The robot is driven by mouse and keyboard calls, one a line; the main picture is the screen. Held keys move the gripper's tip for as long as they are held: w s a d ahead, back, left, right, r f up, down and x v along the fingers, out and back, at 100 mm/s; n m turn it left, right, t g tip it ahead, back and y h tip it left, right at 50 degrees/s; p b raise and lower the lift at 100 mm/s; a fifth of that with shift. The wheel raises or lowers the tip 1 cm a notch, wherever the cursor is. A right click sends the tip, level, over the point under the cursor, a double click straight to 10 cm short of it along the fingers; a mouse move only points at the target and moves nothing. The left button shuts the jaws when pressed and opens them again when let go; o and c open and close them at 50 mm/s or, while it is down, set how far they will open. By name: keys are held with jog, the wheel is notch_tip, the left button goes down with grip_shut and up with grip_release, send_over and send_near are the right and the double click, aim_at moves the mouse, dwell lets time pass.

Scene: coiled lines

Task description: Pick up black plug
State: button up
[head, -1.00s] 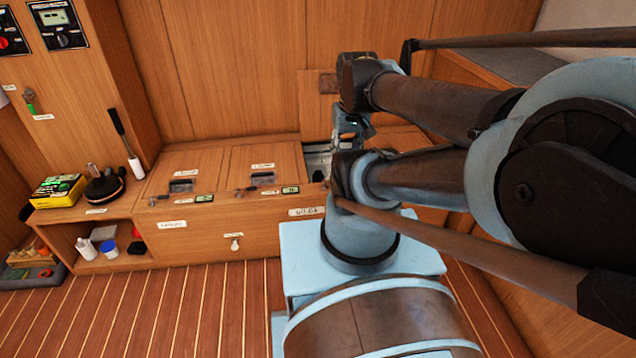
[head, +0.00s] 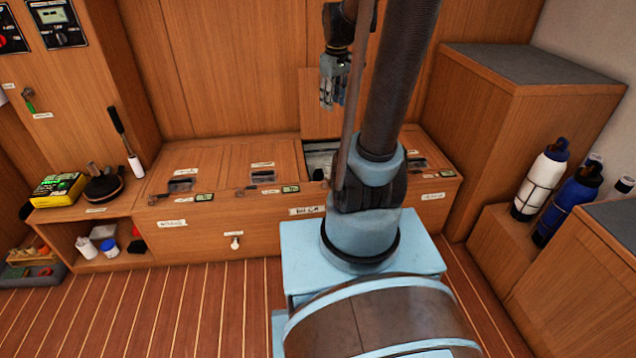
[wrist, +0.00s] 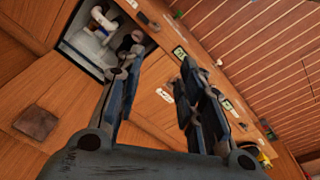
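My gripper (head: 334,98) is raised above an open locker compartment (head: 318,150) in the bench. In the wrist view my gripper (wrist: 160,66) has its two fingers apart, with nothing between them. The wrist view shows the open compartment (wrist: 75,40) at the upper left, beyond the left finger. White coiled material (wrist: 103,18) lies in it. A small dark object (wrist: 127,42) shows at its edge near the left fingertip; I cannot tell whether it is the black plug. My arm hides part of the compartment in the head view.
Closed lids with dark latches (head: 181,185) lie left of the opening. A raised wooden lid (head: 318,118) stands behind it. A shelf at left holds a yellow-black box (head: 58,190) and a black round item (head: 104,186). Bottles (head: 541,183) stand at right. The floor (head: 150,310) is clear.

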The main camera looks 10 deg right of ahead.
jog(key=w+f+n, duration=0.3)
jog(key=w+f, duration=0.1)
jog(key=w, duration=0.9)
jog(key=n+g, duration=0.1)
jog(key=n, duration=0.5)
send_over(318, 178)
jog(key=s, duration=0.1)
notch_tip(318, 178, down, 18)
jog(key=w+f, duration=0.1)
jog(key=f, duration=0.7)
jog(key=w+f+n, duration=0.1)
jog(key=w+f, duration=0.1)
jog(key=f, duration=0.6)
jog(key=w+f+n, duration=0.1)
jog(key=f, duration=0.7)
jog(key=shift+w+d+f, duration=0.25)
jog(key=shift+d+f, duration=0.05)
jog(key=shift+f, duration=0.1)
jog(key=shift+s+f, duration=0.15)
jog(key=shift+f, duration=1.45)
jog(key=shift+s+f, duration=0.15)
jog(key=shift+f, duration=1.45)
grip_shut()
